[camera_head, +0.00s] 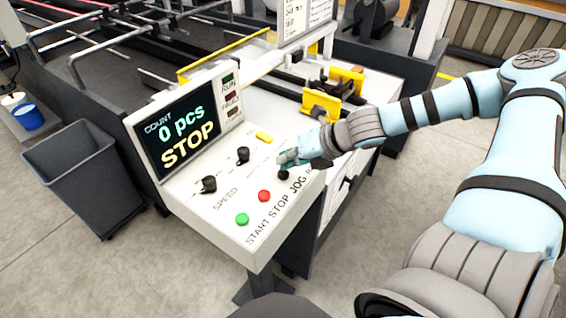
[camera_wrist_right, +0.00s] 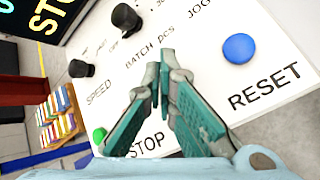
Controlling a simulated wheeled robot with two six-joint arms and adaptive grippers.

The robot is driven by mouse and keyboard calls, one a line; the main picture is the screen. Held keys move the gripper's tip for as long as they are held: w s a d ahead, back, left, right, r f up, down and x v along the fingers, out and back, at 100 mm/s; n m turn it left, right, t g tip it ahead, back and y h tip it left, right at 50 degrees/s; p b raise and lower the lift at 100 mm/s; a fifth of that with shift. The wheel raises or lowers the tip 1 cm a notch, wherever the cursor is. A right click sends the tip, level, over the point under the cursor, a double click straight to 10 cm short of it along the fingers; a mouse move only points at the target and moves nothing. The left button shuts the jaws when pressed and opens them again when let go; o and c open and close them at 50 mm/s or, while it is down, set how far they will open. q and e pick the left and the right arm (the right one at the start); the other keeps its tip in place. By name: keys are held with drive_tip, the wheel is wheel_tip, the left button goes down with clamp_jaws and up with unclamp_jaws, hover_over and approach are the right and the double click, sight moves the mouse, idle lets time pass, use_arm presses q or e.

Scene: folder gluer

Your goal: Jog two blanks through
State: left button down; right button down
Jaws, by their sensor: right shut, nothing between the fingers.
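The white control panel (camera_head: 222,236) has a green START button (camera_head: 242,219), a red STOP button (camera_head: 264,196) and a black JOG button (camera_head: 283,174). The display (camera_head: 182,131) reads COUNT 0 pcs, STOP. My right gripper (camera_head: 286,158) is shut and empty, its fingertips over the panel close by the JOG button; I cannot tell whether they touch it. In the right wrist view its closed fingers (camera_wrist_right: 160,80) point across the panel between the STOP and RESET labels and hide the JOG button. A blue RESET button (camera_wrist_right: 238,48) shows to their right. No blank is clearly visible. My left gripper is out of view.
Yellow guides (camera_head: 321,105) stand behind my right gripper. A dark bin (camera_head: 85,170) stands left of the machine. Open floor lies in front.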

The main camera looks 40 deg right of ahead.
drive_tip(key=shift+f+b, duration=0.45)
drive_tip(key=shift+f, duration=0.2)
idle(0.6)
drive_tip(key=shift+r+p, duration=0.9)
drive_tip(key=shift+p, duration=0.05)
wheel_tip(320, 180, up, 5)
drive_tip(key=p, duration=0.5)
drive_tip(key=shift+r, duration=0.1)
idle(1.6)
